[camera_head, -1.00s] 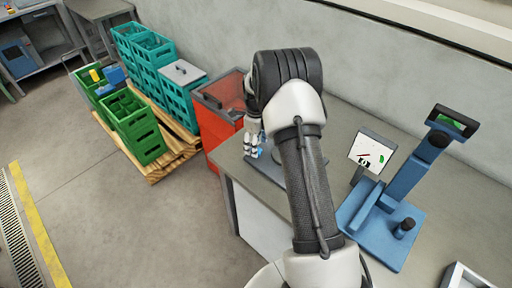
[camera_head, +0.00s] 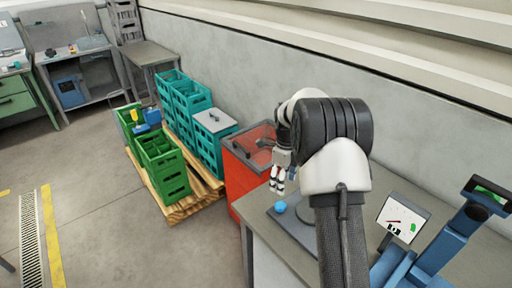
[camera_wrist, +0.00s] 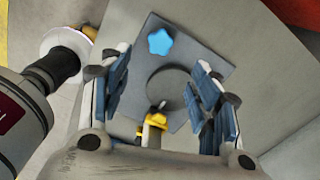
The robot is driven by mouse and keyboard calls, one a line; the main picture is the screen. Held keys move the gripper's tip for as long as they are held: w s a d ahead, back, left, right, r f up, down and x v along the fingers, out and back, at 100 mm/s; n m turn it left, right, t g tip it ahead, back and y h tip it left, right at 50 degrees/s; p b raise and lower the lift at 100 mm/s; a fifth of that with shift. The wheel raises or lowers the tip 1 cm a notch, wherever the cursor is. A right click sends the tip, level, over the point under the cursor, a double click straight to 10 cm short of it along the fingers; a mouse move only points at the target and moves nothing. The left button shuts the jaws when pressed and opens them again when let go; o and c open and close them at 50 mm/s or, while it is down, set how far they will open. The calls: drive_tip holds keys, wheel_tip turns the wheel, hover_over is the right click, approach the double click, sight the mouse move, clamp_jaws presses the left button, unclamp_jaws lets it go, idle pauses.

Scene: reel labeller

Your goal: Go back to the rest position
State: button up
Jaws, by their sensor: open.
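My gripper (camera_head: 277,180) hangs over the left end of the grey table, seen small in the head view. In the wrist view my gripper (camera_wrist: 160,100) has its blue-padded fingers spread apart with nothing between them. Below it on the table lies a dark grey plate (camera_wrist: 190,48) with a round raised disc (camera_wrist: 170,88). A light blue knob-like piece (camera_wrist: 159,41) sits on the plate, apart from the fingers. The same blue piece (camera_head: 280,207) shows just below the gripper in the head view.
A blue machine (camera_head: 440,235) and a white display panel (camera_head: 401,218) stand right on the table (camera_head: 262,222). A red bin (camera_head: 240,172) stands left of the table. Green crates (camera_head: 163,163) and teal crates (camera_head: 212,143) stand on a wooden pallet (camera_head: 190,203). The floor at left is open.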

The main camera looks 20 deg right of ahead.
drive_tip(key=s+a+r+n+t, duration=0.1)
drive_tip(key=s+a+r+n, duration=0.45)
drive_tip(key=r, duration=0.35)
drive_tip(key=s+a+r+n+t, duration=0.1)
drive_tip(key=s+a+r+n, duration=0.3)
drive_tip(key=s+r+n, duration=0.4)
drive_tip(key=s+a+n+t, duration=0.1)
drive_tip(key=s+a+n, duration=0.2)
drive_tip(key=s+n, duration=0.4)
drive_tip(key=s+a+r+n+t, duration=0.1)
drive_tip(key=s+a+n, duration=0.3)
drive_tip(key=s+n, duration=0.4)
drive_tip(key=s, duration=0.5)
drive_tip(key=shift+s+a+r+t+b, duration=0.15)
drive_tip(key=shift+r+t+b, duration=0.05)
drive_tip(key=shift+t+b, duration=0.15)
